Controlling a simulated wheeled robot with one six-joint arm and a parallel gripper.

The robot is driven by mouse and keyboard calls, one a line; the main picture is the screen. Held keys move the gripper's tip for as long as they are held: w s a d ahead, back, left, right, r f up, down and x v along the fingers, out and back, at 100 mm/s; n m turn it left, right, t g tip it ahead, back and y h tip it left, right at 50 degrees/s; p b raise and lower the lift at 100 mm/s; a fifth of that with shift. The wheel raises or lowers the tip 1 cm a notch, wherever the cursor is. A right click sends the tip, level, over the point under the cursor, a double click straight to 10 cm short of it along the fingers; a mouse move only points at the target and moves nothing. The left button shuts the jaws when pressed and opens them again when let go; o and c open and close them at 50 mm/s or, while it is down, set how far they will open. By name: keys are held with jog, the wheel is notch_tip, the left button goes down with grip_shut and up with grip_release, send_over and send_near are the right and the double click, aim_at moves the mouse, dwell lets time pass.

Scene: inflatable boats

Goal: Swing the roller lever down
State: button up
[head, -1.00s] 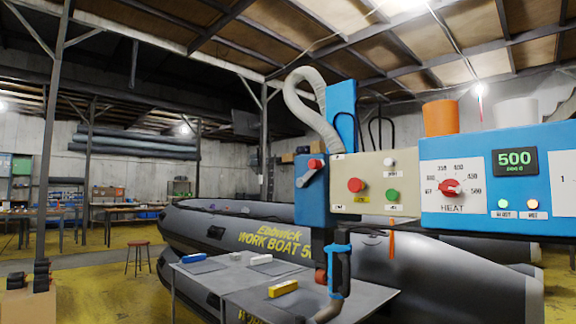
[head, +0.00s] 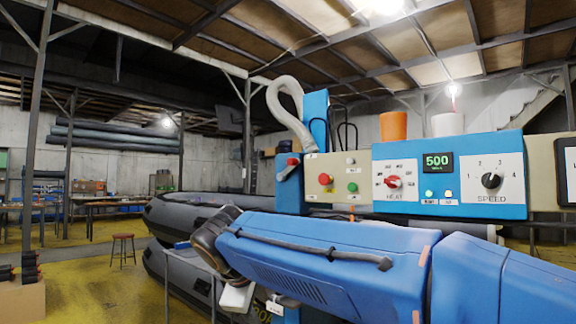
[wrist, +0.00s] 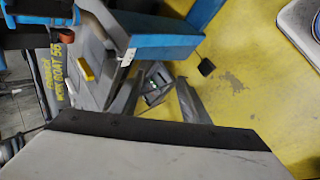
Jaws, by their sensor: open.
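A short grey lever with a red knob (head: 293,161) sits on the blue head at the left end of the welding machine, the likely roller lever. It appears tilted, the knob up at the right. My arm crosses in front of the machine's lower part and hides the rollers there in the head view. In the wrist view my gripper (wrist: 157,96) is open and empty, its two dark fingers apart above the yellow floor. The machine's blue post (wrist: 165,46) is just beyond the fingers. An orange-red roller (wrist: 67,40) shows at upper left. I cannot make out the lever in this view.
The control panel (head: 450,207) with heat and speed dials stands right of the lever. A grey work boat (head: 185,212) lies behind. A yellow block (wrist: 86,67) is on the grey table. A red stool (head: 122,247) stands on open yellow floor at left.

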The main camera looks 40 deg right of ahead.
jog(key=w+d+r+n+h, duration=0.1)
jog(key=w+d+r+h, duration=0.1)
jog(key=w+r, duration=0.35)
jog(key=w+d+r+n+h, duration=0.1)
jog(key=w+d+r+h, duration=0.15)
jog(key=r, duration=0.55)
jog(key=w+d+r+n+h, duration=0.1)
jog(key=w+d+r+h, duration=0.15)
jog(key=r, duration=0.45)
jog(key=n+g+h, duration=0.1)
jog(key=g+h, duration=0.2)
jog(key=h, duration=0.1)
send_near(290, 161)
jog(key=d, duration=0.7)
jog(key=w+d, duration=0.1)
jog(key=d, duration=0.3)
jog(key=shift+w+d+f, duration=0.1)
jog(key=shift+c, duration=0.7)
grip_shut()
